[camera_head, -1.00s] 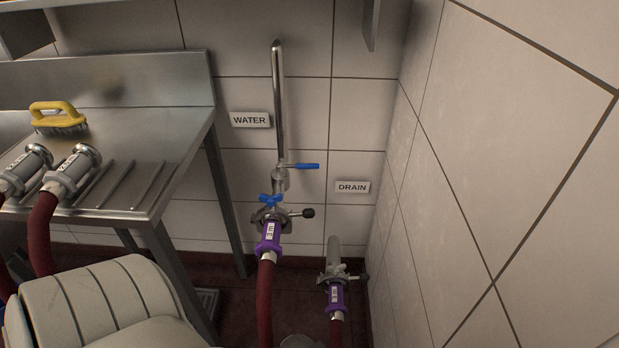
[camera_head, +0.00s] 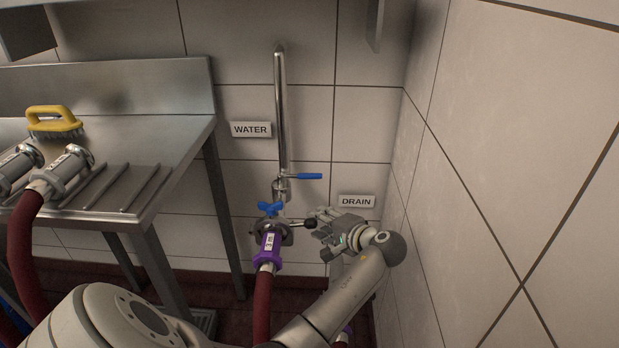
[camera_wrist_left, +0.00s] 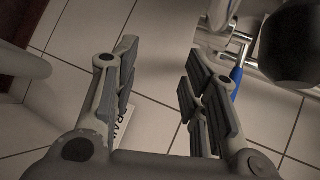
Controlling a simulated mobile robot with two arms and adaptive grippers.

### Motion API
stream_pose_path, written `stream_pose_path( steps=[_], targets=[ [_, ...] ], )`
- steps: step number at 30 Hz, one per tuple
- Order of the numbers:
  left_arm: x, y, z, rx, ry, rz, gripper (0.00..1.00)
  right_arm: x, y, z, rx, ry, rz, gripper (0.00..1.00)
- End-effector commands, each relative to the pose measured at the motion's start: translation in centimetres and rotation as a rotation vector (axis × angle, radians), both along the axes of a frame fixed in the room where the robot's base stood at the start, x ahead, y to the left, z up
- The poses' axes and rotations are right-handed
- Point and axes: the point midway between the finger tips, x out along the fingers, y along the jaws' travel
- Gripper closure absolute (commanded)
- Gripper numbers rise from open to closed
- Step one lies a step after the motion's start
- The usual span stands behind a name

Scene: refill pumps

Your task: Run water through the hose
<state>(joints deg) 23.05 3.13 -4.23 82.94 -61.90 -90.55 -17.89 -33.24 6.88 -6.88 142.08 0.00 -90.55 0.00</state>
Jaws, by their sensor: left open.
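The steel water pipe (camera_head: 281,110) runs down the wall beside the WATER sign (camera_head: 251,129). Its blue lever (camera_head: 310,176) sticks out to the right, across the pipe. Below are a blue wing handle (camera_head: 270,208) and a clamp with a black knob (camera_head: 310,223). A dark red hose (camera_head: 262,305) with a purple collar (camera_head: 267,248) hangs from that clamp. My left gripper (camera_head: 322,228) is open and empty, just right of the clamp, below the lever. In the left wrist view my fingers (camera_wrist_left: 158,85) are apart, with the black knob (camera_wrist_left: 292,45) close at the right.
The DRAIN sign (camera_head: 356,201) is behind my gripper; my arm hides most of the drain connection. The tiled side wall (camera_head: 500,190) is close on the right. A steel bench (camera_head: 130,130) at left holds a yellow brush (camera_head: 54,120) and two hose ends (camera_head: 68,172).

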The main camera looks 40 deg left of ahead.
Motion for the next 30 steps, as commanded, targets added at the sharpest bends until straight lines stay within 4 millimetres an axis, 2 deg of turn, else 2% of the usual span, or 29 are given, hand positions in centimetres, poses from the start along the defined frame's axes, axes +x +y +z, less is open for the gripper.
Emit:
stream_pose_path(
  steps=[1,4,6,10,16,24,30],
  targets=[
    [1.3,0.5,1.8,0.048,0.009,0.013,0.59,0.0,0.0,0.0,0.000,0.000,0.000,0.27],
    [2.9,1.2,4.8,0.134,0.033,0.037,0.59,0.0,0.0,0.0,0.000,0.000,0.000,0.27],
    [3.6,1.5,6.5,0.180,0.045,0.050,0.59,0.0,0.0,0.0,0.000,0.000,0.000,0.27],
    [4.5,1.8,8.3,0.232,0.063,0.064,0.59,0.0,0.0,0.0,0.000,0.000,0.000,0.27],
    [4.8,3.0,8.7,0.249,0.069,0.070,0.59,0.0,0.0,-0.3,0.000,-0.001,0.000,0.27],
    [5.1,7.2,7.9,0.249,0.068,0.070,0.59,0.0,0.0,-1.0,0.000,0.000,0.000,0.27],
    [5.3,9.0,7.7,0.247,0.067,0.068,0.59,0.0,0.0,-1.2,0.000,-0.002,0.000,0.27]
  ],
)
